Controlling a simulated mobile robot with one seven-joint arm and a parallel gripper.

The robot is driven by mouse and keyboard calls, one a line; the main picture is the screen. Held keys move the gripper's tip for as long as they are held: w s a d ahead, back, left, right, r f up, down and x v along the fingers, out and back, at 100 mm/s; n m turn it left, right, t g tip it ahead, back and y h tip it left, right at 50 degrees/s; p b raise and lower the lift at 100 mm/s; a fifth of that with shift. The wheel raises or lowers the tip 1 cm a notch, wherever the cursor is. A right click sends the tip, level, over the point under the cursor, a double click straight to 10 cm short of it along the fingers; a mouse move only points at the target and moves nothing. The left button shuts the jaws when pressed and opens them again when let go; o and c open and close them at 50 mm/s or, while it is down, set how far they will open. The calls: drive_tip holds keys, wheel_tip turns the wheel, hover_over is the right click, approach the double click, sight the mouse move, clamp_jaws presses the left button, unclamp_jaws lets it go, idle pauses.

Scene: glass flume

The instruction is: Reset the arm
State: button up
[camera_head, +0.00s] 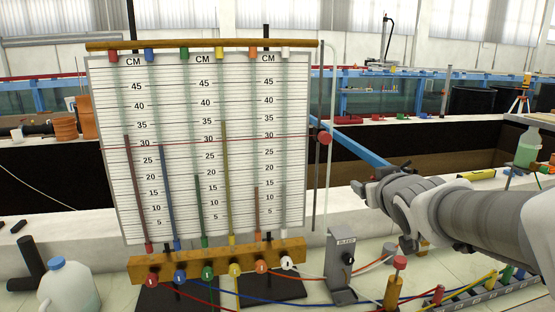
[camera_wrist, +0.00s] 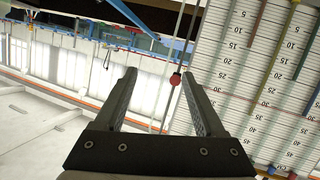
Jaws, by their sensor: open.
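My arm (camera_head: 470,212) reaches in from the right edge in the head view, roughly level, above the bench. My gripper (camera_head: 368,190) is at its left end, to the right of the manometer board (camera_head: 200,110). In the wrist view my gripper (camera_wrist: 158,74) has its two fingers spread apart with nothing between them in its grip. The red ball knob (camera_wrist: 175,79) on the thin rod shows behind the gap, close to the right finger. In the head view this red knob (camera_head: 324,137) is beside the board.
Below the board is a wooden manifold (camera_head: 215,262) with coloured valves. The bleed box (camera_head: 341,265), a yellow post with a red knob (camera_head: 396,284) and a valve rack (camera_head: 485,288) stand below my arm. A white jug (camera_head: 68,287) is at the lower left.

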drive_tip(key=s+a+f+g, duration=0.2)
drive_tip(key=s+f+g, duration=0.1)
drive_tip(key=s, duration=0.5)
drive_tip(key=s+a+f+g, duration=0.2)
drive_tip(key=s+f+g, duration=0.1)
drive_tip(key=s, duration=0.5)
drive_tip(key=s+a+f+m+g+y, duration=0.1)
drive_tip(key=s+f, duration=0.3)
drive_tip(key=s, duration=0.5)
drive_tip(key=shift+a+f+g, duration=0.4)
drive_tip(key=shift+g, duration=0.5)
drive_tip(key=shift+w, duration=0.1)
